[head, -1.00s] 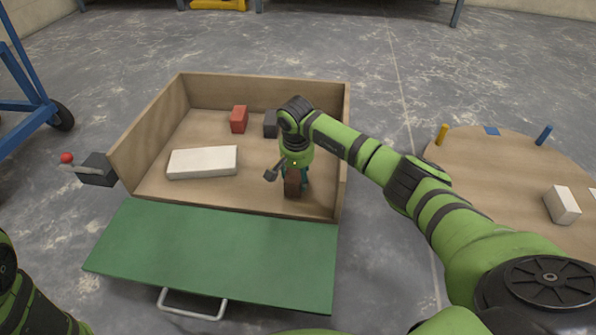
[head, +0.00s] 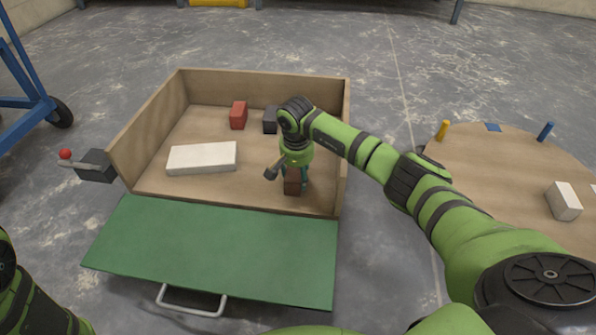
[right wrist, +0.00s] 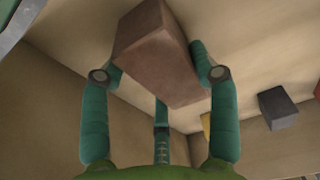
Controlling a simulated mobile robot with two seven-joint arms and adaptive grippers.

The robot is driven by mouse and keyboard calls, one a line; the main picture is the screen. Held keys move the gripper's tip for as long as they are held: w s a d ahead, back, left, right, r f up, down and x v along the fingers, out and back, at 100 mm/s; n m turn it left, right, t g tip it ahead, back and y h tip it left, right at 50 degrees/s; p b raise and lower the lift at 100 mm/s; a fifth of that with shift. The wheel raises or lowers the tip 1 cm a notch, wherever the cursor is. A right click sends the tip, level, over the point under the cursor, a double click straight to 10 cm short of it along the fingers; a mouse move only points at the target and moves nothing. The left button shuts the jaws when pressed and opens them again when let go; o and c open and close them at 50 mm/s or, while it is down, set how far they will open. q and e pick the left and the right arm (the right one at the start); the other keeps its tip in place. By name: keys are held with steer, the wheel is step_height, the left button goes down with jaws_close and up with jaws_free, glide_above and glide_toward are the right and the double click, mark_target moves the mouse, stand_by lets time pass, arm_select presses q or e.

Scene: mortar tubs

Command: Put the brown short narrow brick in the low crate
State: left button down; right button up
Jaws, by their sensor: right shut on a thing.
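The brown brick (head: 292,182) is inside the low wooden crate (head: 228,202), near its front right corner. My right gripper (head: 294,174) is shut on it from above. In the right wrist view the brick (right wrist: 155,55) sits between the green fingers of the gripper (right wrist: 160,74). I cannot tell whether its underside touches the crate floor. The crate's green front flap (head: 212,255) is folded down towards me. My left gripper is out of view; only part of my left arm shows at the lower left.
In the crate lie a long white block (head: 202,158), a red block (head: 238,115) and a dark grey block (head: 270,121). A round wooden table (head: 480,165) at the right bears a white block (head: 564,201), a yellow peg (head: 442,131) and a blue peg (head: 544,132). The crate's front middle floor is clear.

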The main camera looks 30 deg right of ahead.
steer(key=o, duration=1.6)
step_height(320, 180, up, 12)
steer(key=s+a, duration=0.1)
steer(key=shift+s, duration=0.2)
